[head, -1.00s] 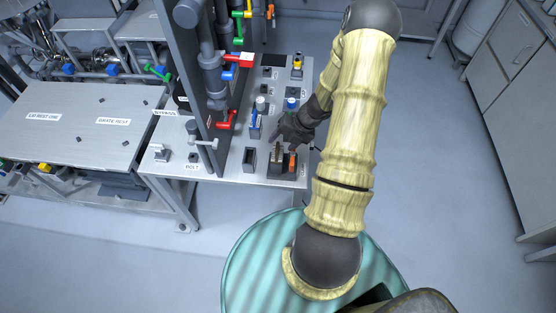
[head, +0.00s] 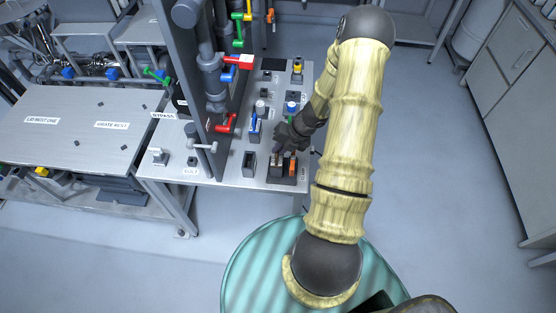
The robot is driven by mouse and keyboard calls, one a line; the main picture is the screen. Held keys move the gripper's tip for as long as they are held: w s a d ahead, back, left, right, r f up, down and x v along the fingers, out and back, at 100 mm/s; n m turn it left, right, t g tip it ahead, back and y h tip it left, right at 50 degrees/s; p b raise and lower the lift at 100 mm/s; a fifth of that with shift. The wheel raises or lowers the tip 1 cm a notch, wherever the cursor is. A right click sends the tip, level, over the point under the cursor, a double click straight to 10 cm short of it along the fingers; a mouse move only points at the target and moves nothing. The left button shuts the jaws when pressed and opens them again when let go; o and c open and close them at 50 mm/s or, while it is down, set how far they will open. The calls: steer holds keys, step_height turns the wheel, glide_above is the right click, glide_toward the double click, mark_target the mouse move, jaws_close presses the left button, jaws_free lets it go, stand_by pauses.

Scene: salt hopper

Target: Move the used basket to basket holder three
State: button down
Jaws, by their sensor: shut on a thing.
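My gripper (head: 279,150) is dark and sits low over the right front part of the grey bench, just above a dark block (head: 275,181). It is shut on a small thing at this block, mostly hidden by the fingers. A brown upright piece (head: 277,160) and an orange piece (head: 293,168) stand in the block, close below the fingers. I cannot tell which thing is the used basket. No label for basket holder three can be read.
A dark slotted box (head: 249,163) stands left of the block, and a blue piece (head: 255,127) behind it. A tall grey panel with pipes and a red valve handle (head: 225,122) rises to the left. Open floor (head: 440,190) lies right.

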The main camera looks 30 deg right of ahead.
steer(key=shift+r, duration=0.15)
steer(key=shift+w+r+p, duration=0.25)
steer(key=shift+r+p, duration=1)
steer(key=shift+p, duration=0.1)
steer(key=shift+s+d+r, duration=0.15)
steer(key=shift+r, duration=0.15)
steer(key=shift+r+p, duration=0.5)
steer(key=shift+p, duration=0.3)
step_height(320, 180, up, 4)
steer(key=p, duration=0.4)
glide_above(280, 158)
steer(key=shift+r, duration=0.2)
